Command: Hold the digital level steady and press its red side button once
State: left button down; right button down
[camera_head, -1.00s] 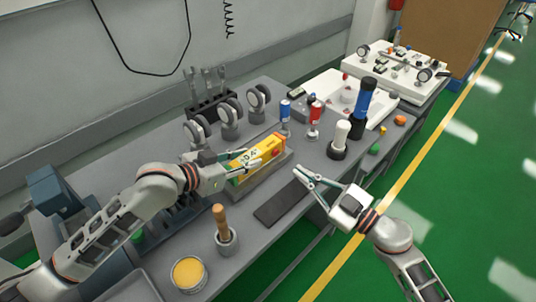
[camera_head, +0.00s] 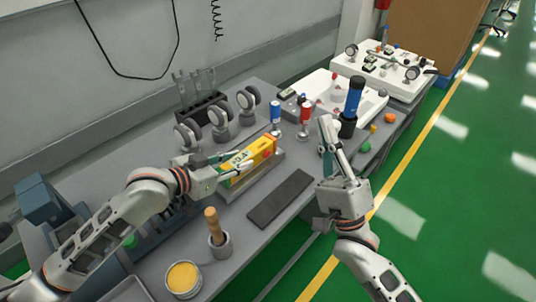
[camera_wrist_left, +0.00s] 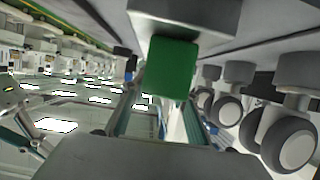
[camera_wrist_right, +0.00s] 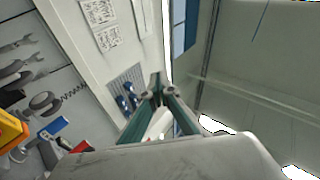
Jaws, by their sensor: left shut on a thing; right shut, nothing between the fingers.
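The yellow digital level (camera_head: 264,146) lies along a grey cradle (camera_head: 278,159) on the bench, with its red button (camera_head: 268,153) at the right part of its front side. My left gripper (camera_head: 243,163) is shut on the level's left part, with a finger on its near side. In the left wrist view a green end face (camera_wrist_left: 172,68) shows between the fingers. My right gripper (camera_head: 327,125) is shut and empty, raised to the right of the level and apart from it, fingers pointing up. The right wrist view shows the level (camera_wrist_right: 10,130) at its left edge.
A dark flat mat (camera_head: 280,198) lies in front of the cradle. A blue torch-like cylinder (camera_head: 354,95) stands to the right. A wooden-handled tool (camera_head: 212,225) and yellow tin (camera_head: 184,277) are at the front.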

aim_at(267, 154)
jog(key=w+d+f+m+g+h, duration=0.2)
jog(key=w+d+f+m+h, duration=0.15)
jog(key=m+h, duration=0.7)
jog(key=w+d+f+m+g+h, duration=0.15)
jog(key=f+m+h, duration=0.3)
jog(key=m, duration=1.05)
jog(key=a+f+m+g+y, duration=0.1)
jog(key=a+f+m+g, duration=0.1)
jog(key=f, duration=0.2)
jog(key=a+f+m+g+y, duration=0.1)
jog(key=a+f+m+g, duration=0.1)
jog(key=f, duration=0.2)
jog(key=a+f+m+g+y, duration=0.1)
jog(key=a+f+m+g, duration=0.1)
jog(key=a+f, duration=0.1)
jog(key=shift+s+f+m+g+y, duration=0.15)
jog(key=shift+f+m+y, duration=0.05)
jog(key=shift+f, duration=0.25)
jog(key=shift+s+f+m+g+y, duration=0.1)
jog(key=shift+s+f+m+y, duration=0.1)
jog(key=shift+f, duration=0.25)
jog(key=shift+w, duration=0.15)
jog(key=shift+w+a, duration=3)
jog(key=shift+a, duration=0.15)
jog(key=shift+w+a, duration=0.3)
